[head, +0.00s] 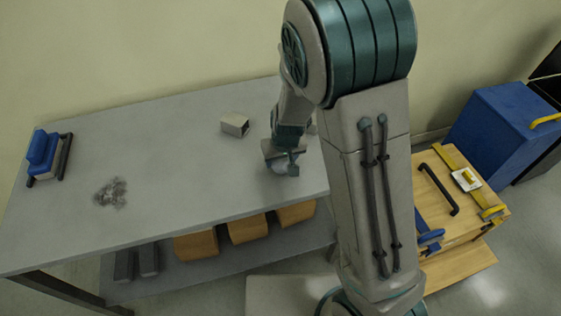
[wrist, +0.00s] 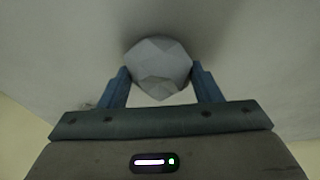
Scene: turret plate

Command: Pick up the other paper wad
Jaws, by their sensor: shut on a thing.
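A pale grey, faceted paper wad (wrist: 158,66) sits between the two blue fingers of my gripper (wrist: 160,84) in the wrist view. The fingers press on it from both sides. In the head view my gripper (head: 283,168) is low over the right part of the grey table (head: 190,150), and the wad there is mostly hidden by it. I cannot tell whether the wad still touches the table.
Wooden blocks (head: 248,228) are on the lower shelf. A wooden case (head: 455,195) stands right.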

